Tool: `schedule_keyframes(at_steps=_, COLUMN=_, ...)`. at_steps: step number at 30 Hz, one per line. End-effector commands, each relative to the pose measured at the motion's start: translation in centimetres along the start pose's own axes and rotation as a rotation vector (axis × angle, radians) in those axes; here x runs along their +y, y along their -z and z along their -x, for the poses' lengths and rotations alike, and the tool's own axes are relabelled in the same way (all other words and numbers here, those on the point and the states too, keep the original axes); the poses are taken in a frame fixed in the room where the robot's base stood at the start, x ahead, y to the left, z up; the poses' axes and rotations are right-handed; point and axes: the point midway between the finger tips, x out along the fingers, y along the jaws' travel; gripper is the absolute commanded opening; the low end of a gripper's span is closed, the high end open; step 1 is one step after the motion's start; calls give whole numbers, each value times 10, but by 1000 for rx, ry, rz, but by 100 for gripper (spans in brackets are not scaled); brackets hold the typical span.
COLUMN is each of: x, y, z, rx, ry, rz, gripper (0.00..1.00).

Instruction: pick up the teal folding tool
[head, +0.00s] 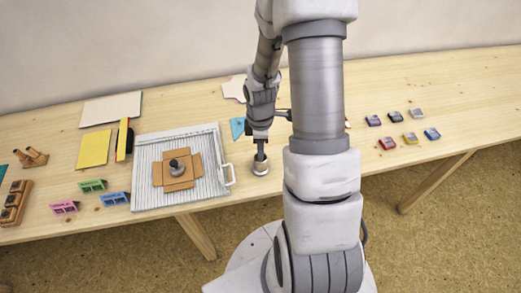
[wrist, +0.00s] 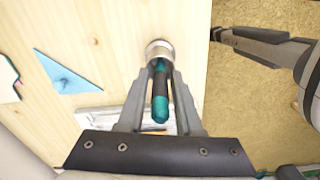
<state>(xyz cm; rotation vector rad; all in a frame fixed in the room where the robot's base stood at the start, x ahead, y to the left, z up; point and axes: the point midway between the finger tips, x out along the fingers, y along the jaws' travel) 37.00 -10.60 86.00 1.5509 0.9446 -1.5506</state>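The teal folding tool (wrist: 161,108), with a teal end and a dark middle, stands in a small round metal cup (wrist: 159,48) in the wrist view. The cup (head: 260,168) stands near the table's front edge in the head view. My gripper (wrist: 161,75) is over the cup, with one finger on each side of the tool. The tool's lower part is hidden inside the cup. In the head view my gripper (head: 260,150) is small and hides most of the tool. I cannot tell whether the fingertips touch the tool.
A blue triangle (head: 237,128) lies behind the cup. A white ribbed tray (head: 142,180) with a handle (head: 229,174) is close on the left. Several small inkpads, one of them blue (head: 432,134), lie on the right. The front table edge is near the cup.

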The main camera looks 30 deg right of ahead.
Motion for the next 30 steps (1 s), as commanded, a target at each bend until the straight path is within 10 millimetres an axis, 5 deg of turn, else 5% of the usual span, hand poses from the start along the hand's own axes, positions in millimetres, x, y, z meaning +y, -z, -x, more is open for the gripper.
schedule_keyframes(at_steps=5, x=0, y=0, z=0, rx=0, ry=0, rz=0, gripper=0)
schedule_keyframes(at_steps=20, x=0, y=0, z=6, rx=1, ry=-2, rz=-1, gripper=0)
schedule_keyframes(at_steps=30, x=1, y=0, z=64, rx=1, ry=-5, rz=-2, gripper=0)
